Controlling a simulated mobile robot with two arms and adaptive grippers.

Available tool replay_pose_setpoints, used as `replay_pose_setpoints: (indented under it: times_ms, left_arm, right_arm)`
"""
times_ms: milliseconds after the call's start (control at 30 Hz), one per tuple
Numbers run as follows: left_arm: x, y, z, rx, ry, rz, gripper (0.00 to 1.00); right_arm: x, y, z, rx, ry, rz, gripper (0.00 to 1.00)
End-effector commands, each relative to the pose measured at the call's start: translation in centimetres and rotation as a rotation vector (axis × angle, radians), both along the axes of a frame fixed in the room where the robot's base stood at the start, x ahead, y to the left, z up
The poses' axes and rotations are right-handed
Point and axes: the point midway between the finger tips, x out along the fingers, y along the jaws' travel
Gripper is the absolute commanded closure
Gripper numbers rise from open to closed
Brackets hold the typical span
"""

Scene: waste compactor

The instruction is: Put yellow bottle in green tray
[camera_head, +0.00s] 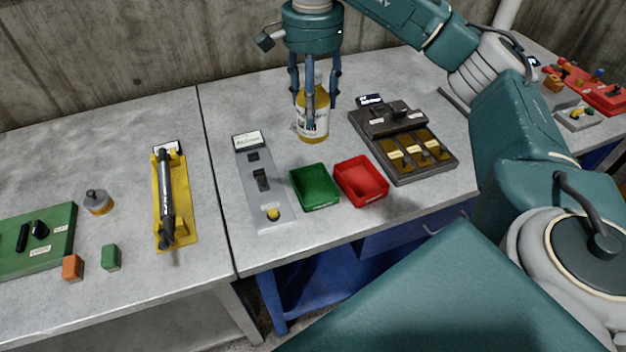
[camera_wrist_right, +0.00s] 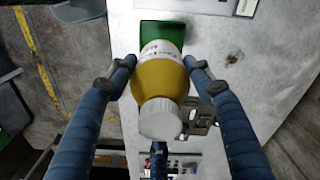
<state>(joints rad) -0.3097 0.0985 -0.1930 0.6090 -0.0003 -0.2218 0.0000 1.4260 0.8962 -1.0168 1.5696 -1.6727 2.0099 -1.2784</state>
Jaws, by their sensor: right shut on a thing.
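The yellow bottle (camera_head: 312,118) is upright, with a white label and a white cap that shows in the right wrist view (camera_wrist_right: 160,112). My right gripper (camera_head: 314,112) points down from above and is shut on the bottle, its fingers around the bottle's sides. I cannot tell whether the bottle's base touches the table. The green tray (camera_head: 315,188) sits on the table in front of the bottle, slightly right of it, and looks empty. In the right wrist view the green tray (camera_wrist_right: 162,30) shows partly behind the bottle. My left gripper is not in view.
A red tray (camera_head: 362,181) stands right beside the green tray. A grey switch panel (camera_head: 262,190) lies to its left, and a dark box with yellow slots (camera_head: 405,140) to the right. A yellow device with a black lever (camera_head: 168,200) lies on the left table. Bare tabletop separates bottle and trays.

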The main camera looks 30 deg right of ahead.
Motion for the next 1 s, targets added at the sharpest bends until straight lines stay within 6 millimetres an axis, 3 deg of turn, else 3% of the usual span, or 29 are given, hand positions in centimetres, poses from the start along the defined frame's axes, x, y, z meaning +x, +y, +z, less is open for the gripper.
replay_pose_setpoints:
  times_ms: [100, 233, 367, 500, 700, 1000]
  left_arm:
    - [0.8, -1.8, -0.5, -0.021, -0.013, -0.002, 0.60]
    - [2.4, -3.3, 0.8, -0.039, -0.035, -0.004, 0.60]
    - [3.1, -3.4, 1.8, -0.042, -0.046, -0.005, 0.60]
    - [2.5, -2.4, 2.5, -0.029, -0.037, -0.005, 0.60]
    - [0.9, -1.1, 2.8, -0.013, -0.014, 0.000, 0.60]
    - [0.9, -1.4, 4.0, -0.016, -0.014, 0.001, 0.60]
  right_arm:
    - [-0.2, 0.0, -3.0, 0.002, 0.008, -0.001, 0.83]
    - [-0.2, -0.1, -6.0, 0.000, 0.009, -0.001, 0.83]
    - [-0.2, -0.1, -9.4, -0.001, 0.008, -0.001, 0.83]
    - [-0.1, -0.1, -12.6, 0.000, 0.005, -0.001, 0.83]
    - [0.0, -0.1, -14.8, 0.000, 0.002, 0.000, 0.83]
    - [0.0, -0.1, -18.6, 0.000, 0.002, 0.000, 0.83]
